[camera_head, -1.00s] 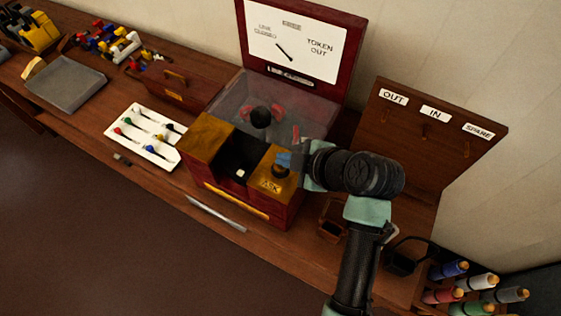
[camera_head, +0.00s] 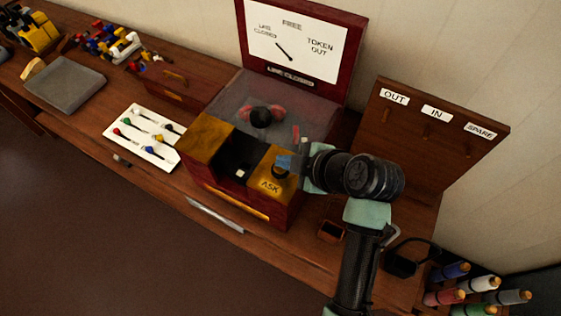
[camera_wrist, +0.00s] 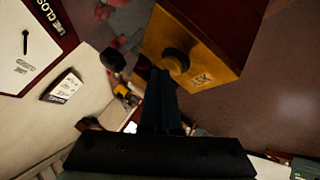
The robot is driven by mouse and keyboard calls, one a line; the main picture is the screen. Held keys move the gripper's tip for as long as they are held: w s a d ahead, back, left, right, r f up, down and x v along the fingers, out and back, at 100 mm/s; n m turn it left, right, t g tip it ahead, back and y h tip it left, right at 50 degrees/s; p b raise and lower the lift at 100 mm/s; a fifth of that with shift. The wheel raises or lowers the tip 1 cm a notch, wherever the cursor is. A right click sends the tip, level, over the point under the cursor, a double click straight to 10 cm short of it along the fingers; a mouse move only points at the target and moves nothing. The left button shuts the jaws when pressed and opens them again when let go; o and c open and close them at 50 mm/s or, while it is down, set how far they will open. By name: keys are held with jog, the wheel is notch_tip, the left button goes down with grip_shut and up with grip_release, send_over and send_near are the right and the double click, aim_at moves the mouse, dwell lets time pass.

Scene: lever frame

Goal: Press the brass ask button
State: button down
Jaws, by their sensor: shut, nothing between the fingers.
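The brass ask button is a dark round knob on the brass plate marked ASK (camera_head: 270,185), at the right front of the red box (camera_head: 262,206). In the wrist view the button (camera_wrist: 176,60) stands on the brass plate (camera_wrist: 200,75). My gripper (camera_head: 285,162) is shut and empty, with blue fingertips just above and behind the button. In the wrist view the fingertips (camera_wrist: 160,74) appear right at the button's edge. I cannot tell whether they touch it. The dial (camera_head: 295,45) shows a needle among LINE CLOSED, FREE and TOKEN OUT.
A board with OUT, IN and SPARE labels (camera_head: 430,140) stands behind my arm. A white tray of coloured pins (camera_head: 113,132) lies left of the box. Coloured bottles (camera_head: 478,285) stand at the right. A small brown cup (camera_head: 331,231) sits near the front edge.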

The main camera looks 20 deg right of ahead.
jog(key=shift+r+p, duration=0.65)
jog(key=shift+r, duration=0.25)
notch_tip(320, 180, up, 5)
jog(key=p, duration=0.4)
dwell(0.7)
